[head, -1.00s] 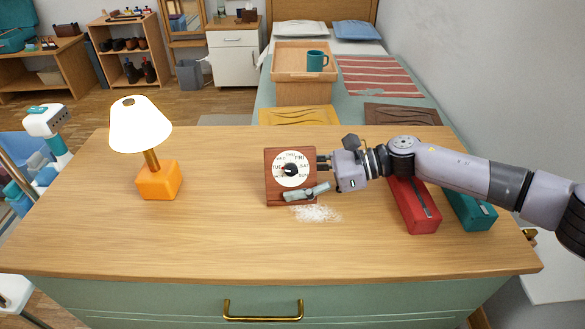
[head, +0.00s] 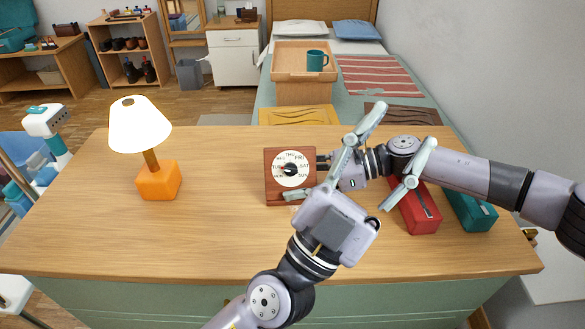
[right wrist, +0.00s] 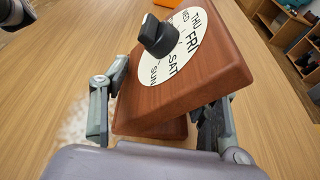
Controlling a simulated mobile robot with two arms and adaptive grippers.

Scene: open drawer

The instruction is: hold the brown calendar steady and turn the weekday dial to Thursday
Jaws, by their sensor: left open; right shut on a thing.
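The brown calendar (head: 270,180) stands upright on the desk, with a round white weekday dial (head: 300,179) and a black knob (head: 289,170) on its front. In the head view the knob seems to point left, near TUE, but it is small. The right wrist view shows the calendar (right wrist: 215,85) close up, with the knob (right wrist: 158,36) and THU, FRI, SAT and SUN readable. My right gripper (right wrist: 155,115) is shut on the calendar from its right side, one finger on each side. My left gripper (head: 403,126) is open and empty, right of the calendar and overlapping my right arm in the picture.
A lamp with an orange base (head: 158,180) stands left on the desk (head: 210,240). A red box (head: 420,215) and a teal box (head: 474,212) lie at the right, partly behind my arms. White powder (right wrist: 75,125) lies by the calendar. The desk between lamp and calendar is clear.

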